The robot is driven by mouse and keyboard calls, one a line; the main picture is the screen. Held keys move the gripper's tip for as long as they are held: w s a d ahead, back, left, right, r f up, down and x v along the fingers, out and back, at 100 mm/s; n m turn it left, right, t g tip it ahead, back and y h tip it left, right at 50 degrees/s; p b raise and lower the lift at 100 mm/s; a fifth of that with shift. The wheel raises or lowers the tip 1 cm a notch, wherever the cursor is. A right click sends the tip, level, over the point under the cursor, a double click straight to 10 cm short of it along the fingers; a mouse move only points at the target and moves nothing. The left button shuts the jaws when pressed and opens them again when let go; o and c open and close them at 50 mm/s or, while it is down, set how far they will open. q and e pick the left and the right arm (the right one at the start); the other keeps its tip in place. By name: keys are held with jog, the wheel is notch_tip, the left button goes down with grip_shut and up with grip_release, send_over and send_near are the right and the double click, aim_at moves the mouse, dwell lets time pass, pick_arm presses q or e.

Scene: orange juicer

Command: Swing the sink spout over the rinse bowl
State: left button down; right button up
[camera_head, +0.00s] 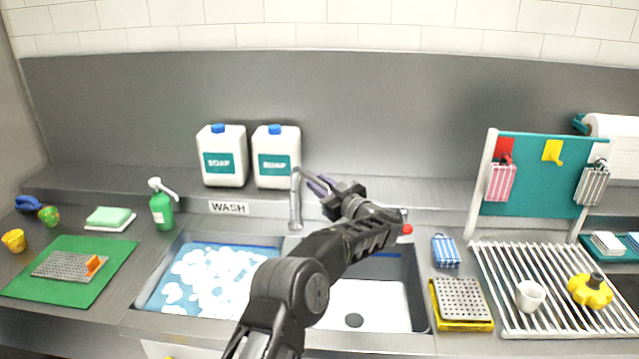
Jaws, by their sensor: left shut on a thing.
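The metal sink spout (295,205) rises at the back of the sink, near the divider between the two bowls. Its upper part bends right toward my left gripper (318,184), which is shut on it near the top. My gripper and wrist hide the spout's far end. The rinse bowl (365,300) is the right-hand bowl, with a pale floor and a dark drain; my left arm crosses in front of it and hides its left part. The left bowl (215,282) holds blue water with white foam. My right gripper is not in view.
Two white soap jugs (222,160) stand on the back ledge behind a WASH sign (229,208). A green soap bottle (162,208) stands left of the sink.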

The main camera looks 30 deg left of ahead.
pick_arm(q)
jog(key=shift+r, duration=0.15)
jog(key=c, duration=1.6)
grip_release()
jog(key=shift+c, duration=0.2)
jog(key=o, duration=0.3)
jog(key=shift+w, duration=0.2)
jog(key=shift+o, duration=0.2)
jog(key=shift+d, duration=0.1)
jog(key=b+v, duration=0.3)
jog(key=v, duration=0.4)
jog(key=shift+s+d, duration=0.3)
